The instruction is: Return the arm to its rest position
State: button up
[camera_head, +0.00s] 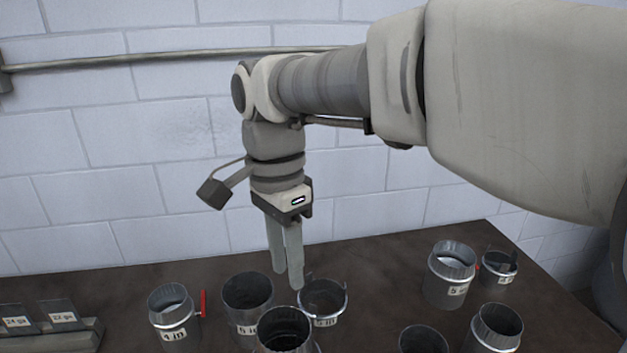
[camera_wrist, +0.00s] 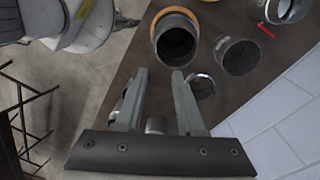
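My arm reaches in from the right in the head view and bends down. My gripper (camera_head: 288,279) points downward over the table, its tips near the rim of a short metal collar (camera_head: 325,318). In the wrist view my gripper (camera_wrist: 160,73) has its two fingers apart, with nothing clasped at the tips. A small grey round shape shows low between the fingers; I cannot tell what it is. Whether the tips clear the collar's rim is hard to tell from the head view.
The dark table (camera_head: 388,277) holds several round metal duct pieces, including a "4 in" one (camera_head: 175,327) with a red handle and a "6 in" one (camera_head: 240,328). Labelled sheets (camera_head: 58,316) stand at left. A block wall (camera_head: 100,190) with a pipe (camera_head: 160,57) is behind.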

jog(key=s+d+f+n+t, duration=0.2)
jog(key=s+d+n+t, duration=0.1)
jog(key=d, duration=0.6)
jog(key=s+d+f+n+t, duration=0.2)
jog(key=s+d+n+t, duration=0.1)
jog(key=d+n, duration=0.4)
jog(key=s+d, duration=0.1)
jog(key=d, duration=0.1)
jog(key=shift+s+d+y, duration=0.3)
jog(key=shift+s, duration=0.1)
